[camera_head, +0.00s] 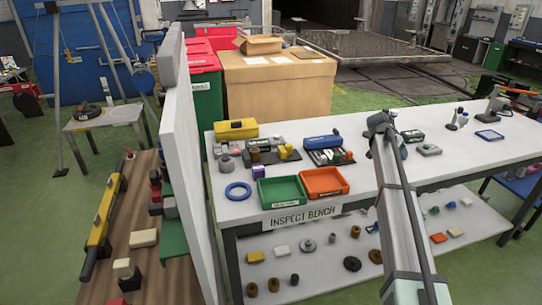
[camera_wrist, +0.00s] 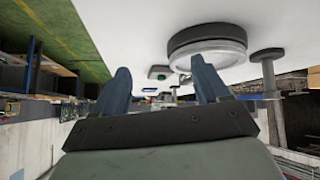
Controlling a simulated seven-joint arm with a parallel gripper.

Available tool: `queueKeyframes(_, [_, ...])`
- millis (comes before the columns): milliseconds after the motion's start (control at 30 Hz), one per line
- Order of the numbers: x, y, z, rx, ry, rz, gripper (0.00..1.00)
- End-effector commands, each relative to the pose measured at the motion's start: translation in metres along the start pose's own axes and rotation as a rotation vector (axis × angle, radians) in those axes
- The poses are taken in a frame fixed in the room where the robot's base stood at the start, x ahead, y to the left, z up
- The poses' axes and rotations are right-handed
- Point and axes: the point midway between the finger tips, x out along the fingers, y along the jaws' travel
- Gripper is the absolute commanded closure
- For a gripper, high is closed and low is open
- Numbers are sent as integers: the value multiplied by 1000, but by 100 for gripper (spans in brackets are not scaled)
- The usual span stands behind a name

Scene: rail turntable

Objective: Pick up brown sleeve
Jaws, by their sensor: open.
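Several brown ring- or sleeve-like parts show in the head view, and I cannot tell which one the task names. One brown cylinder (camera_head: 256,154) stands on the bench top at the left, among small grey parts. More brown pieces lie on the lower shelf, such as one upright part (camera_head: 355,231) near the middle and another (camera_head: 273,285) at the front left. My gripper is at the far end of my arm, over the bench right of the trays; its fingers are hard to make out there. In the wrist view my gripper (camera_wrist: 161,66) is open, with nothing between its fingers.
A green tray (camera_head: 282,204) and an orange tray (camera_head: 347,192) stand at the bench's front edge, with a blue ring (camera_head: 238,191) beside them. A white partition wall (camera_head: 187,150) rises at the left. In the upside-down wrist view, a dark round disc (camera_wrist: 205,35) is close by.

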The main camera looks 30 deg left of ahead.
Motion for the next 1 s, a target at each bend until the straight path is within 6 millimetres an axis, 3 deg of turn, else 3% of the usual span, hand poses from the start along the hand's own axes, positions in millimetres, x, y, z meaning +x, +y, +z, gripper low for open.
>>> queueKeyframes(33, [-18, -38, 6, 39, -43, -25, 26])
queueKeyframes(100, [-43, -79, 20, 100, -112, -50, 26])
queueKeyframes(267, [-112, -167, 59, 217, -276, -82, 26])
queueKeyframes(500, [-237, -279, 127, 333, -526, -68, 26])
queueKeyframes(600, [-288, -312, 155, 358, -614, -41, 26])
queueKeyframes(733, [-340, -340, 182, 375, -696, -6, 26])
queueKeyframes(867, [-370, -353, 198, 381, -741, 17, 26])
queueKeyframes(1000, [-377, -356, 206, 383, -756, 29, 26])
